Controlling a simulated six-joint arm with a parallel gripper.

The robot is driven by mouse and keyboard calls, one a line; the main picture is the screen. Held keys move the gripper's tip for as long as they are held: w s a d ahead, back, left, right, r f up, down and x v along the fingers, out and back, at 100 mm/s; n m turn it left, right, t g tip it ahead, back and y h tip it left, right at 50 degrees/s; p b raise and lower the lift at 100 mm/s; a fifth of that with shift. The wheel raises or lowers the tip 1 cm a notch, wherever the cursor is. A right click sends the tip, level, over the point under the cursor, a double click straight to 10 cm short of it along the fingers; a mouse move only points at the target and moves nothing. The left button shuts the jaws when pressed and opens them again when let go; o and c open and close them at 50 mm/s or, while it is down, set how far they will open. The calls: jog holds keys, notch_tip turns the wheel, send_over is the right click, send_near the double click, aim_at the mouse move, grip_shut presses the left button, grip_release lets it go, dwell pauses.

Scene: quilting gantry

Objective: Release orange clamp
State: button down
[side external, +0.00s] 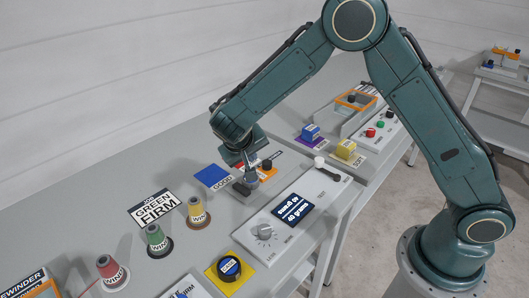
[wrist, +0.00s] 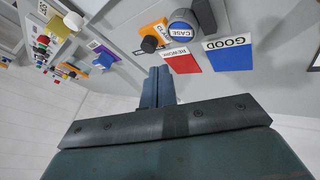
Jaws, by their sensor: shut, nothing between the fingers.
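The orange clamp, an orange block with a black knob (side external: 267,168), sits on the grey bench just right of my gripper in the side view. In the wrist view the orange block (wrist: 152,31) is near the top centre, with its black knob at its lower end. My gripper (side external: 249,178) points down over the bench, partly hiding the pads behind it. In the wrist view its two fingers (wrist: 157,85) are together with nothing between them. They appear apart from the orange clamp.
A blue GOOD pad (side external: 212,177) lies left of my gripper; a red pad (wrist: 181,60) shows in the wrist view. A blue-topped CASE piece (wrist: 180,28) stands by the clamp. Thread cones (side external: 155,239), a display (side external: 293,210) and a dial (side external: 264,231) are nearer the camera.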

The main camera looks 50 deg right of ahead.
jog(key=shift+w+f, duration=0.1)
jog(key=shift+f, duration=0.1)
jog(key=shift+f, duration=0.1)
send_near(261, 169)
jog(key=shift+x, duration=2.35)
jog(key=shift+d, duration=2.65)
jog(key=v, duration=1)
jog(key=shift+a, duration=0.2)
